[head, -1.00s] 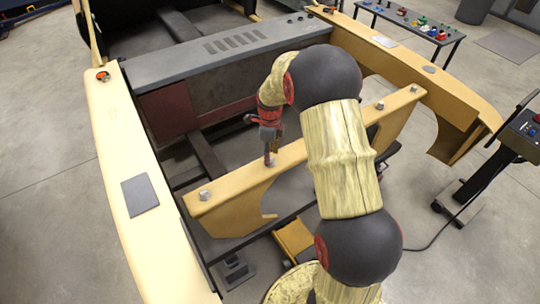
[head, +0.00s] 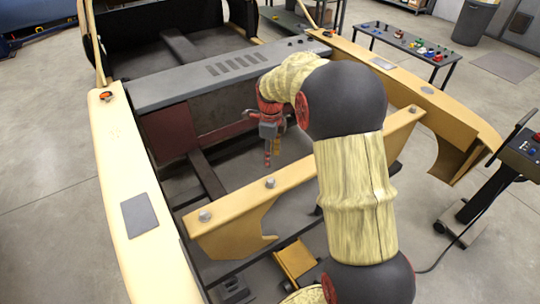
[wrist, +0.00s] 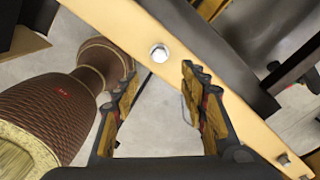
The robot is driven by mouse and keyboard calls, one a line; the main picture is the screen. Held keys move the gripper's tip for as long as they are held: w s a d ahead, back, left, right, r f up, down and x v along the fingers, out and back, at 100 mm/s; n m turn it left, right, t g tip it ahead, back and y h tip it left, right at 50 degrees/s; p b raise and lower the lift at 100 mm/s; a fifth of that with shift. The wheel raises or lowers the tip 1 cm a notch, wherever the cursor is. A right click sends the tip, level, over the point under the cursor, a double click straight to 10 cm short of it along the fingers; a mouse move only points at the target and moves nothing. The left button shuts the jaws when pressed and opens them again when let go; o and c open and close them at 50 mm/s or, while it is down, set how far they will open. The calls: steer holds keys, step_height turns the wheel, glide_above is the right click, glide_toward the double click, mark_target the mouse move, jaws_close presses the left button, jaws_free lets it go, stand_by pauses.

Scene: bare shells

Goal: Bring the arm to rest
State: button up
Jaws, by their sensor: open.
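My gripper (head: 268,160) hangs open and empty above the frame, between the yellow crossbeam (head: 330,152) and the grey panel (head: 215,70) behind it. My arm is raised and bent, with its upper links across the right half of the head view. In the wrist view, the two fingers of my gripper (wrist: 158,80) stand apart with nothing between them. Beyond them is the crossbeam (wrist: 225,110) with a silver bolt (wrist: 159,53). In the head view, a bolt (head: 270,183) sits on the crossbeam near and below the fingertips.
Yellow side rails stand at left (head: 140,180) and right (head: 450,105); a grey plate (head: 139,216) lies on the left one. A console on a stand (head: 520,155) is at right. A bench with coloured parts (head: 400,40) is at the back right. Grey floor is open at far left.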

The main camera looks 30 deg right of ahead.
stand_by(0.3)
steer(key=s+a+r+n+t+b, duration=0.2)
steer(key=s+a+n+b, duration=0.4)
steer(key=s+n, duration=0.7)
steer(key=s+a+r+n+t+b, duration=0.2)
steer(key=s+a+n+b, duration=0.4)
steer(key=s+a+n, duration=0.4)
steer(key=s+n+t, duration=0.1)
steer(key=s+n, duration=0.3)
steer(key=shift+s+a+r+t, duration=0.25)
steer(key=shift+s+r+t, duration=0.05)
steer(key=shift+s+r, duration=0.1)
steer(key=shift+c, duration=0.2)
